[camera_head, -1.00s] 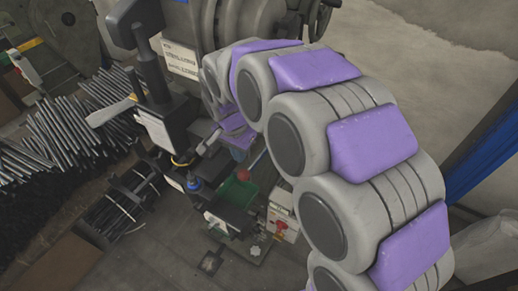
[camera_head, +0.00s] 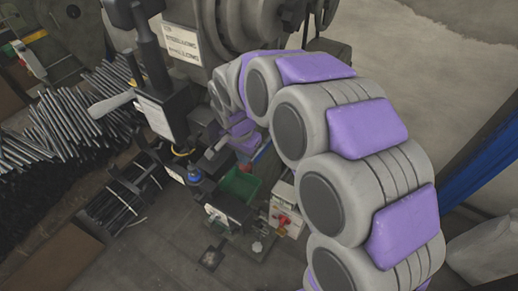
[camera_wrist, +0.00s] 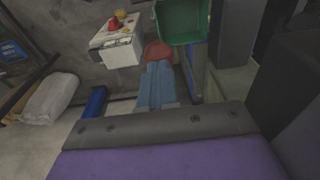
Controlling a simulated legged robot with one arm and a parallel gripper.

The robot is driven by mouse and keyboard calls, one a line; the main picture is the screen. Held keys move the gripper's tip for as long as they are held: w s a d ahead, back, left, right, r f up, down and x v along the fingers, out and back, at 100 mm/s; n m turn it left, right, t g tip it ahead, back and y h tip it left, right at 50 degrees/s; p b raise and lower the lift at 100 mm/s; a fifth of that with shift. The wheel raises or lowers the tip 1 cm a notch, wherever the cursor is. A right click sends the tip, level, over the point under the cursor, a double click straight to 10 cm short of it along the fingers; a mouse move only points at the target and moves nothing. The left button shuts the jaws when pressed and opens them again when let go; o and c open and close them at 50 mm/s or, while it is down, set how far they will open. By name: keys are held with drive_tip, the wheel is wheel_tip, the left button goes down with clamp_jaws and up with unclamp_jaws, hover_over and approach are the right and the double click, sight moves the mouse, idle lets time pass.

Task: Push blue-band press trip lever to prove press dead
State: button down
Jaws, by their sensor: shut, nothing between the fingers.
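The press (camera_head: 165,118) stands left of my arm in the head view, with a black column, a white label plate and a grey flywheel behind. A small blue ring (camera_head: 182,152) shows low on it. My gripper (camera_head: 217,147) is small and partly hidden by my arm; it is shut and empty, close to the press's right side. I cannot tell whether it touches. In the wrist view a red round end (camera_wrist: 157,52) shows by a blue-grey bar (camera_wrist: 157,87); I cannot tell whether this is the trip lever. My own grey and purple wrist fills the bottom.
A green bin (camera_head: 240,186) sits below the gripper; it also shows in the wrist view (camera_wrist: 182,36). A pale control box (camera_head: 284,212) with a red knob stands beside it. Dark rods (camera_head: 55,140) lie piled at left. A blue post (camera_head: 490,160) stands at right.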

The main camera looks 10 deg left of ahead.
drive_tip(key=shift+s+f, duration=0.2)
drive_tip(key=shift+f, duration=0.7)
drive_tip(key=shift+a+f, duration=0.1)
drive_tip(key=shift+f, duration=0.8)
